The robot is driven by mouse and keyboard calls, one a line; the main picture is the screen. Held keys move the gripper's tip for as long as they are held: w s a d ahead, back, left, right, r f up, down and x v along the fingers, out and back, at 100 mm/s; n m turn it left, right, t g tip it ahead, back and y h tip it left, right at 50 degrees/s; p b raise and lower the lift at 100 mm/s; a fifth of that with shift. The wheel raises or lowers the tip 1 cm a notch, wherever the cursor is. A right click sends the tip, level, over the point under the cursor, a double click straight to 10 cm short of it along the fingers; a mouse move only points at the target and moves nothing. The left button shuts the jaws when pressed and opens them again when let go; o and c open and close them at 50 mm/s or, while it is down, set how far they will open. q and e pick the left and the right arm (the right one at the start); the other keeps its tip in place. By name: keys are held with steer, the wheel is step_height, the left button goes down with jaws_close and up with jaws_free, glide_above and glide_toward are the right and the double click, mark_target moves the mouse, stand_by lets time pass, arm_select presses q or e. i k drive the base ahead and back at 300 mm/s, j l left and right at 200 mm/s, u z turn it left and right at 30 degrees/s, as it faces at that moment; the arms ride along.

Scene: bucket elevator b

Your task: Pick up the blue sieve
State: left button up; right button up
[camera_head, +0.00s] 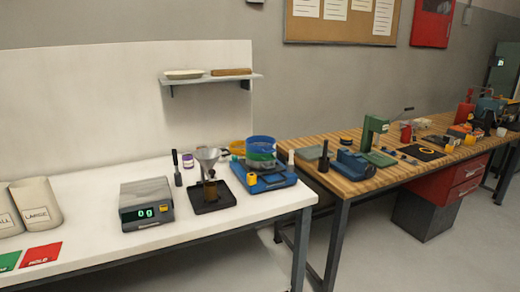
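A blue ring-shaped sieve (261,143) sits at the top of a short stack near the right end of the white table. A green sieve (262,158) shows directly below it. The stack stands on a blue base unit (275,182). A yellow ring (237,147) lies behind and left of the stack. Neither of my grippers is in view.
The white table (90,258) also carries a scale (146,204) reading 0g, a funnel on a stand (208,157) over a black tray (213,199), and bins at left. A wooden workbench (340,186) with tools stands to the right. A wall shelf (211,79) hangs above.

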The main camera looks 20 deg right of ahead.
mark_target(258, 144)
steer(key=i+l, duration=0.15)
steer(key=l, duration=0.2)
steer(key=i+l+u, duration=0.15)
steer(key=l, duration=0.25)
steer(key=i+l, duration=0.15)
steer(key=l, duration=0.2)
steer(key=i+l+u, duration=0.15)
steer(key=l, duration=0.25)
